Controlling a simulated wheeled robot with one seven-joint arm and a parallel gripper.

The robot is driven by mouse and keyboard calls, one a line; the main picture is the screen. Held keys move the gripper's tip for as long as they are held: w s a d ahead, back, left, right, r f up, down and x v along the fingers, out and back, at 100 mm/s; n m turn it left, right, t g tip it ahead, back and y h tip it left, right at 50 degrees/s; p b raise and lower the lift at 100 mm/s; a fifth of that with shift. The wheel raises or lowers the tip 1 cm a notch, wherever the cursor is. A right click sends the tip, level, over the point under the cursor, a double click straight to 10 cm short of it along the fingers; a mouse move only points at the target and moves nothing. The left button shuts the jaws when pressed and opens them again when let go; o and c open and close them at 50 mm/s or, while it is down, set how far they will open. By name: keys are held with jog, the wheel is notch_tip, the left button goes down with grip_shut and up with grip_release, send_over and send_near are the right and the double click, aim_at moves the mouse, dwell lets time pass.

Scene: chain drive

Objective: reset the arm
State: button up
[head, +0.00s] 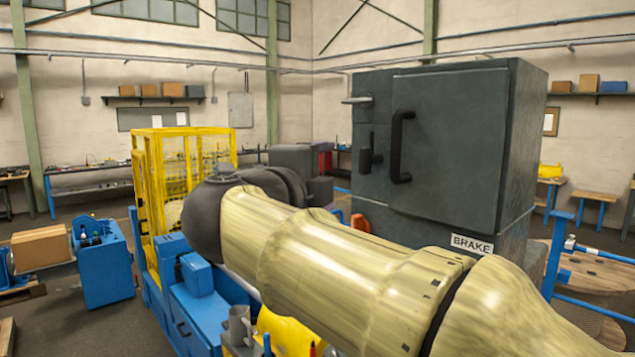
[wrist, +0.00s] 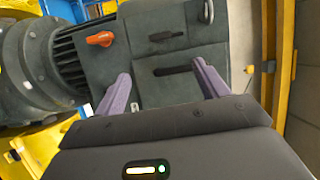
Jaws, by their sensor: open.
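My arm stretches across the head view from the lower right towards the middle, and its dark wrist end hides my gripper there.
A tall dark cabinet labelled BRAKE (head: 455,150) stands close behind my arm. A yellow mesh cage (head: 160,165) and blue machine frame (head: 195,310) are left of it.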

jog(key=w+a+f+n+t+y+b, duration=0.1)
jog(key=w+f+n+t+y, duration=0.1)
jog(key=w+f+n+y, duration=0.3)
jog(key=w+f+n+t+y+b, duration=0.1)
jog(key=w+f+n, duration=0.2)
jog(key=f+n, duration=0.35)
notch_tip(320, 180, down, 15)
jog(key=n+g+y+b, duration=0.1)
jog(key=n+g+y, duration=0.3)
jog(key=n, duration=0.3)
jog(key=s+d+f+n+g+b, duration=0.1)
jog(key=s+d+f+g, duration=0.4)
jog(key=s+f, duration=0.5)
jog(key=s+d+f+n+g+b, duration=0.1)
jog(key=s+d+f+n+g, duration=0.3)
jog(key=s+f, duration=0.7)
notch_tip(320, 180, down, 6)
jog(key=d+g, duration=0.1)
jog(key=g, duration=0.1)
jog(key=shift+s+d+n+g+h, duration=0.25)
jog(key=shift+n+g+h, duration=0.1)
jog(key=shift+g+h, duration=0.05)
jog(key=shift+c, duration=0.2)
